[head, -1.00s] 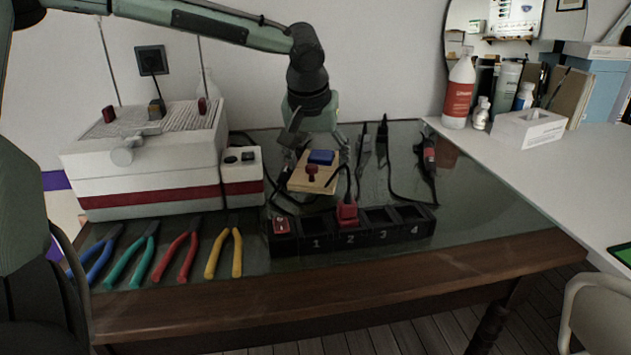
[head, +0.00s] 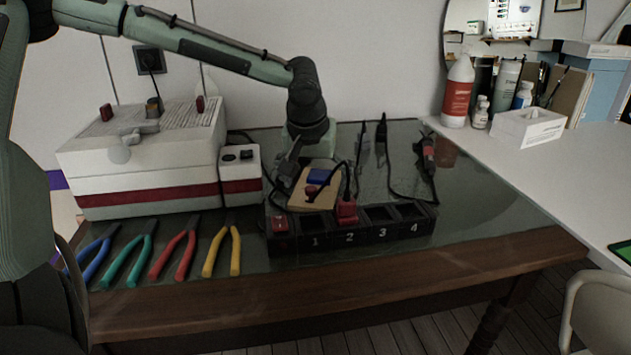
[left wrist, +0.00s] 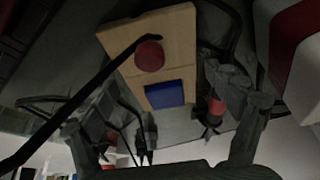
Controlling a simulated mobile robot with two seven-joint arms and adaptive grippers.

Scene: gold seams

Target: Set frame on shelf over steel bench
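No picture frame for placing, shelf or steel bench can be made out; the work surface is a wooden table with a glass top (head: 480,205). My left gripper (head: 312,168) is above the table's back middle, pointing down. In the left wrist view its fingers (left wrist: 168,125) are spread apart. A tan board (head: 305,202) with a red knob and a blue block lies below it. The board also shows in the left wrist view (left wrist: 180,35), with gaps to the fingers on both sides. My right gripper is out of view.
A black power strip (head: 400,235) with a red plug and cable sits in front of the board. Several pliers (head: 172,252) lie at left before a white-and-red machine (head: 140,190). Cabled tools lie behind. The table's right front is clear. A white counter (head: 560,170) adjoins at right.

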